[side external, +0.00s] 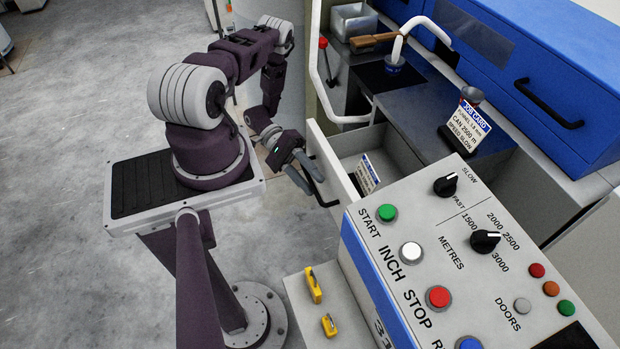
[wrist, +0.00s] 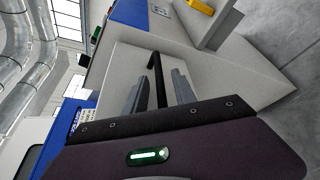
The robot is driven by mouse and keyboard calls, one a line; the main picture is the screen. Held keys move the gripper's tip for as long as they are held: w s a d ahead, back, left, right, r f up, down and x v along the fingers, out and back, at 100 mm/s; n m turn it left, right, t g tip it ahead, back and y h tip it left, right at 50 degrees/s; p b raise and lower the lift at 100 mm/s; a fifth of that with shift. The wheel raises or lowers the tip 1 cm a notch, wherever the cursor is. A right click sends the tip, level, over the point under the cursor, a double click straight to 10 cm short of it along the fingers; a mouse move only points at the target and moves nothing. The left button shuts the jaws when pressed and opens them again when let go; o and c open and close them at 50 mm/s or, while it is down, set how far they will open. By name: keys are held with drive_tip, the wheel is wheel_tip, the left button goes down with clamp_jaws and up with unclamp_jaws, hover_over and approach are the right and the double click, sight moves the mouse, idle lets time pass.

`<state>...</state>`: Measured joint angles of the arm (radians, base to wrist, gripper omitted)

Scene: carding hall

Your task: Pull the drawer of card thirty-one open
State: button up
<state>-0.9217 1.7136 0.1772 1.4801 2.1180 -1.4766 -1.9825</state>
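The drawer (side external: 334,165) stands pulled out from the machine, its inside showing from above with a white and blue card (side external: 367,175) in it. A black bar handle (side external: 322,192) is on its pale front; the handle also shows in the wrist view (wrist: 154,66). My gripper (side external: 308,178) is at the drawer front, by the handle. In the wrist view my gripper (wrist: 159,82) has one finger on each side of the bar, with visible gaps, so it looks open around the handle. Contact with the front cannot be told.
The control panel (side external: 460,240) with buttons and knobs stands right of the drawer. A job card (side external: 468,125) stands on the worktop behind. A white bent rail (side external: 318,75) rises at the drawer's far side. Yellow items (side external: 314,285) lie on a ledge in front. Floor left is open.

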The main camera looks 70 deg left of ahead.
drive_tip(key=v, duration=0.7)
